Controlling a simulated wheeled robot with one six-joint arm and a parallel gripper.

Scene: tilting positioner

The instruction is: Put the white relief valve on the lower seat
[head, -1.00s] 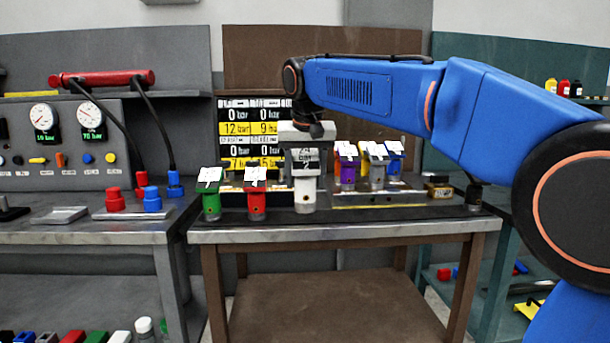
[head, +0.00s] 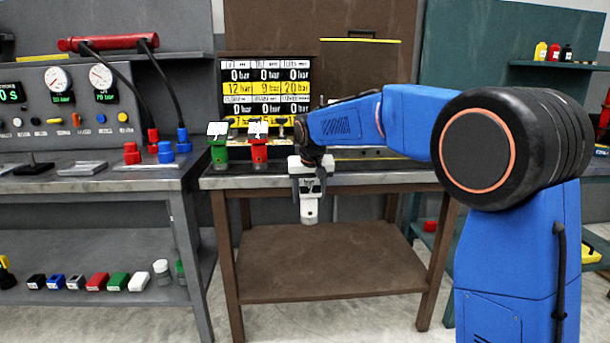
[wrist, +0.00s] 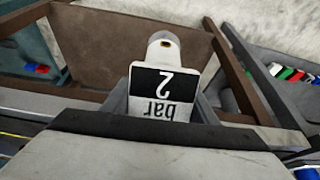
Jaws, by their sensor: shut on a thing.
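The white relief valve (head: 310,209) hangs in my gripper (head: 308,186), which is shut on it, in front of the brown table's front edge in the head view. In the wrist view the white valve (wrist: 163,50) shows its black and white label reading "2 bar", between the jaws. A green valve (head: 218,155) and a red valve (head: 259,155) stand upright on the table's back left. I cannot make out the lower seat; my arm hides part of the tabletop.
The brown table (head: 240,183) has a lower shelf (head: 325,260) that is bare. A grey bench (head: 85,183) with gauges stands at left, with several coloured blocks on its lower shelf. A board with bar readings (head: 265,80) stands behind the table.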

